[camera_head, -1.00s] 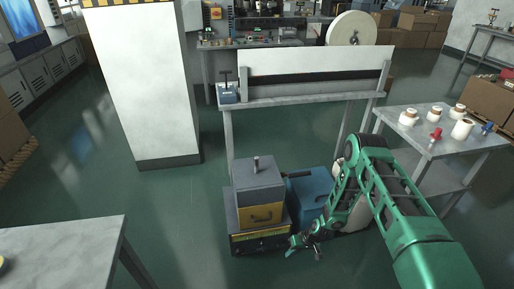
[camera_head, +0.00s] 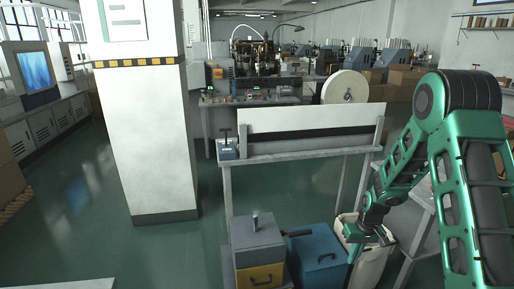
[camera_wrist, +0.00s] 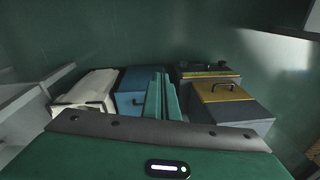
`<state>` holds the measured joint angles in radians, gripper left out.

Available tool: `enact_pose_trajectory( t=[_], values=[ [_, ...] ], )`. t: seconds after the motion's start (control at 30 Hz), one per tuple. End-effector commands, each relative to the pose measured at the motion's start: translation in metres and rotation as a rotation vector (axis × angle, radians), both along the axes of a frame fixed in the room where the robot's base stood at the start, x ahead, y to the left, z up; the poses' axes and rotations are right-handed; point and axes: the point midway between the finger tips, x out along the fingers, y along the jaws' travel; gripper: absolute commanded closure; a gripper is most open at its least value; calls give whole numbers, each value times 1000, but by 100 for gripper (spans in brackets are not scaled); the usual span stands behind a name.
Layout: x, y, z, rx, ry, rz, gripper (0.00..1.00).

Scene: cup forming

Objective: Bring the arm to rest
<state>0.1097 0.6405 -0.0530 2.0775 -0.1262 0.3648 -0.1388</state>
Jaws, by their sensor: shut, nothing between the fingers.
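My green arm rises at the right of the head view and bends down at the elbow. My gripper (camera_head: 354,243) hangs at its end, low in the picture, over the blue box and the pale bin. In the wrist view the two green fingers of my gripper (camera_wrist: 162,97) stand side by side, closed, with nothing seen between them. The fingertips are small and hard to make out in the head view.
Below stand a grey and yellow toolbox (camera_head: 258,247), a blue box (camera_head: 317,262) and a pale bin (camera_head: 372,262). A metal bench (camera_head: 300,154) with a long white panel is behind them. A white pillar (camera_head: 150,140) stands left. Green floor lies open between.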

Motion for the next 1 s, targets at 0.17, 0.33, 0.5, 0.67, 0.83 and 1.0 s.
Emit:
enact_pose_trajectory(
  t=[0.17,0.33,0.5,0.67,0.83,1.0],
  values=[
    [-30,-28,66,-43,5,-68,100],
    [-68,-49,121,-76,17,-139,100],
    [-113,-65,168,-97,28,-217,100],
    [-161,-75,205,-106,38,-292,100],
    [-214,-80,236,-105,49,-376,100],
    [-269,-80,258,-94,60,-459,100]
  ],
)
